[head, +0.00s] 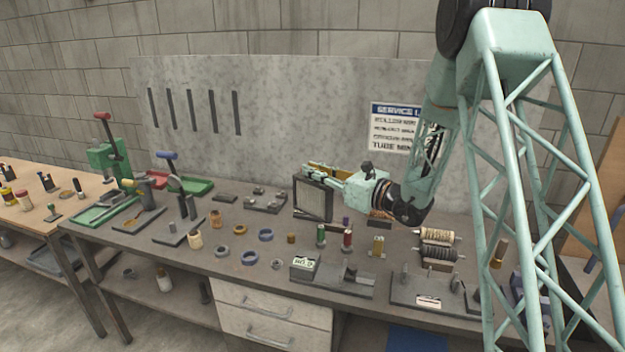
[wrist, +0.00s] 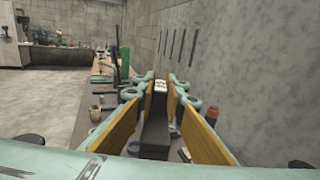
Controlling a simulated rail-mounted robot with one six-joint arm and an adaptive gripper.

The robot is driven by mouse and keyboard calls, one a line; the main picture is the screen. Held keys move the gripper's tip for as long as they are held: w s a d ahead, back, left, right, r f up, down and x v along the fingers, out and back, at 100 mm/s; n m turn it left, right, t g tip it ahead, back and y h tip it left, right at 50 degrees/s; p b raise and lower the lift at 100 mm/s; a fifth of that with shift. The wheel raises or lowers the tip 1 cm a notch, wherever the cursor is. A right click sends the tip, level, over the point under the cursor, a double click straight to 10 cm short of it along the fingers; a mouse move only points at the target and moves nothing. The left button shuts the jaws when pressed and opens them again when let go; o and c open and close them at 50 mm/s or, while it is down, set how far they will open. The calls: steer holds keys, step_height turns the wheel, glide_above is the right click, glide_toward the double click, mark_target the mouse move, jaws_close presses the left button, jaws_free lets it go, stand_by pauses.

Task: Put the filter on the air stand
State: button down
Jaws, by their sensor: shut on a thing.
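In the wrist view the filter (wrist: 155,132) shows as a dark block seen edge-on between the yellow pads of my gripper (wrist: 160,100). A grey stand with a labelled block (head: 303,265) is on the front of the bench, below the filter; it may be the air stand, but its small label is hard to read.
Spools on a rack (head: 437,245), small coloured bottles (head: 347,238) and several rings (head: 249,258) stand on the workbench around the stand. A green press (head: 108,160) is at the left. A grey panel wall (head: 300,110) rises behind the bench.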

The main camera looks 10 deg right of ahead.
steer(key=shift+r, duration=0.65)
steer(key=shift+r, duration=0.1)
steer(key=shift+w+d+r, duration=0.1)
steer(key=shift+w+r, duration=0.2)
steer(key=shift+r, duration=0.1)
steer(key=w+d+r+m+t+h, duration=0.1)
steer(key=d+r+m+h, duration=0.15)
steer(key=r, duration=0.85)
steer(key=w+d+r+m+t+h+b, duration=0.1)
steer(key=d+r+t+h, duration=0.15)
steer(key=r, duration=0.75)
steer(key=w+d+r+m+t+h, duration=0.1)
steer(key=w+d+r+m+h, duration=0.15)
steer(key=r, duration=0.85)
steer(key=s+d+r+m+h, duration=0.1)
steer(key=s+d+r+h, duration=0.1)
steer(key=s+r, duration=0.8)
steer(key=s+d+r+m+h+b, duration=0.1)
steer(key=s+d+r+m+h, duration=0.1)
steer(key=s+r, duration=0.8)
step_height(320, 180, up, 7)
steer(key=shift+t+h, duration=0.35)
steer(key=shift+h, duration=0.3)
steer(key=shift+d, duration=0.15)
